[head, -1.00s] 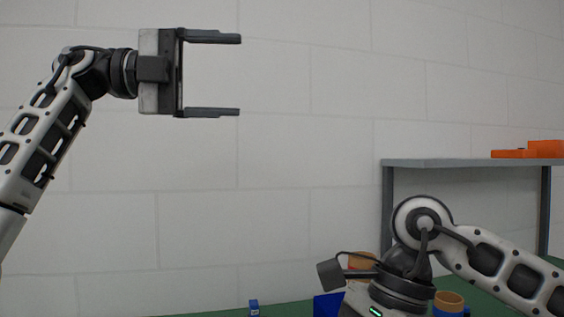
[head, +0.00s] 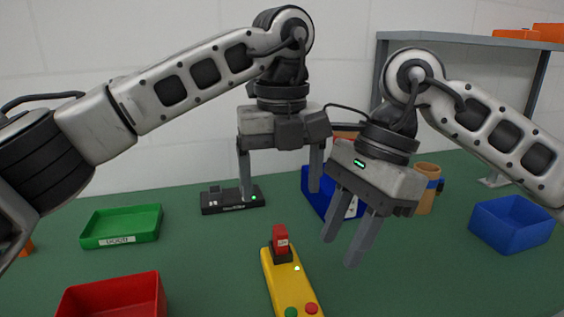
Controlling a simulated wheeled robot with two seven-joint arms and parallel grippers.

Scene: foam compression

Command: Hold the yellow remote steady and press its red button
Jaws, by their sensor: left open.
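The yellow remote (head: 282,287) lies on the green table at the bottom middle of the head view, its near end cut off by the frame. A round red button (head: 311,308) and a green button (head: 291,312) are on its near part. A red block-like part (head: 281,238) on a black base stands at its far end, and a small green light glows beside it. My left gripper (head: 280,192) is open and empty, pointing down above and behind the remote. My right gripper (head: 340,252) points down to the right of the remote, its fingers apart with nothing visible between them.
A black box (head: 232,207) with a green light sits behind. A green tray (head: 121,226) and red bin (head: 115,300) are on the left. Blue bins stand behind my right gripper (head: 318,193) and at right (head: 511,223). An orange-brown cup (head: 426,187) and grey shelf (head: 470,41) are behind.

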